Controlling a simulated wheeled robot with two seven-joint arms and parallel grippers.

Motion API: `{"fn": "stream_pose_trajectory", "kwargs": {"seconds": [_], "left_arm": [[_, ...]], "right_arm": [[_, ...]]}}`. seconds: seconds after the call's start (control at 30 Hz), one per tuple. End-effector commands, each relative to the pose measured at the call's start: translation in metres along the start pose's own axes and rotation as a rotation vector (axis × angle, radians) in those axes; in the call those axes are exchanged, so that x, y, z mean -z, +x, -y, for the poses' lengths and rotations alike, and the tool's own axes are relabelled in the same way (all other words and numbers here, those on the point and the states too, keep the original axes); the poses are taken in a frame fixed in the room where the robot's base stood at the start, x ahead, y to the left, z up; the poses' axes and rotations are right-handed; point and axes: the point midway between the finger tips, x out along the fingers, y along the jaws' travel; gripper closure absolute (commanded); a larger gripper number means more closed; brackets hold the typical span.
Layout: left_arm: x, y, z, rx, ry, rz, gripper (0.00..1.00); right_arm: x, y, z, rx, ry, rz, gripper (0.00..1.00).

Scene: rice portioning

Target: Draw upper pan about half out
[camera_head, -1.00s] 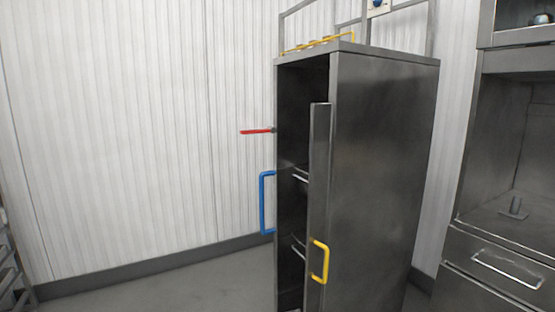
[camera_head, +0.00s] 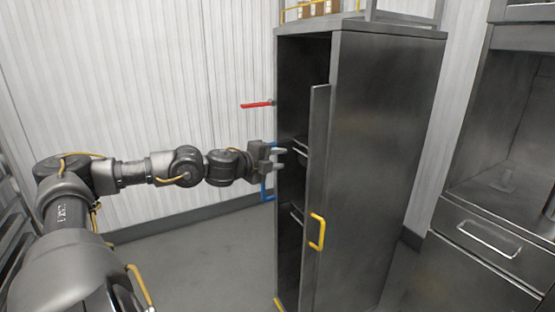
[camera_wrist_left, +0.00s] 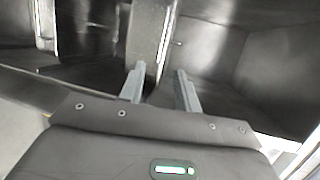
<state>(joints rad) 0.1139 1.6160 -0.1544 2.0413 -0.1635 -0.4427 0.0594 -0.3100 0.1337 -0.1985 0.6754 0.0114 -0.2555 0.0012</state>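The tall steel cabinet (camera_head: 385,160) stands with its front opening facing left. Inside it, a thin bright metal edge, perhaps the upper pan's (camera_head: 301,148), shows at mid height. A similar lower edge (camera_head: 297,213) shows below it. The pans' bodies are hidden by the dark interior and the door. My right gripper is out of view.
The cabinet door (camera_head: 319,200) with a yellow handle (camera_head: 317,231) stands ajar just right of the gripper. A red lever (camera_head: 256,105) juts out above. The floor (camera_head: 205,265) left of the cabinet is clear.

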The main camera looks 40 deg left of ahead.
Motion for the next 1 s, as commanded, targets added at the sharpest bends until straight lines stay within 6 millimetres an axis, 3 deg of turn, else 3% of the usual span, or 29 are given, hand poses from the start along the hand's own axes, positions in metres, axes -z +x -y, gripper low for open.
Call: {"fn": "stream_pose_trajectory", "kwargs": {"seconds": [0.47,1.0], "left_arm": [[-0.005,0.013,0.004,0.008,-0.012,0.009,0.67],[0.000,0.093,0.002,0.001,-0.005,0.001,0.67]], "right_arm": [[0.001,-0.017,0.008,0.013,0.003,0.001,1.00],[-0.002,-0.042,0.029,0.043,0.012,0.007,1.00]]}}
